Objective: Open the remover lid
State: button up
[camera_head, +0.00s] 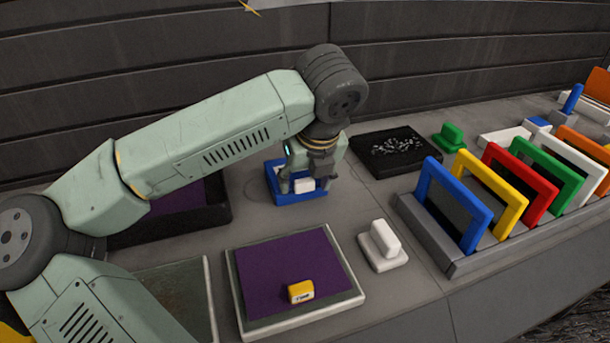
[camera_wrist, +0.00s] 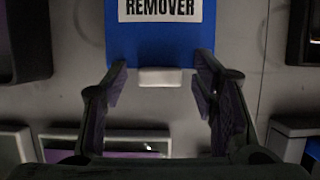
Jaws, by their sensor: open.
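The remover is a blue box with a white label reading REMOVER. In the head view the blue box (camera_head: 285,197) sits on the bench near the back wall, partly hidden by my gripper. In the wrist view its blue lid (camera_wrist: 160,45) is at the top centre and looks shut, with a white handle (camera_wrist: 163,77) at its near edge. The handle (camera_head: 304,186) also shows in the head view. My gripper (camera_head: 304,183) points down over the box. Its fingers (camera_wrist: 161,80) are open, one on each side of the white handle, with gaps between; nothing is held.
A black tray (camera_head: 365,150) with shiny bits lies right of the box. A dark tray (camera_head: 222,212) stands left. In front are a purple-topped panel (camera_head: 258,260) with a yellow block (camera_head: 301,291), and a white handled block (camera_head: 383,245). Coloured frames (camera_head: 520,190) stand at right.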

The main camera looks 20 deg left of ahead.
grip_shut()
dwell(0.7)
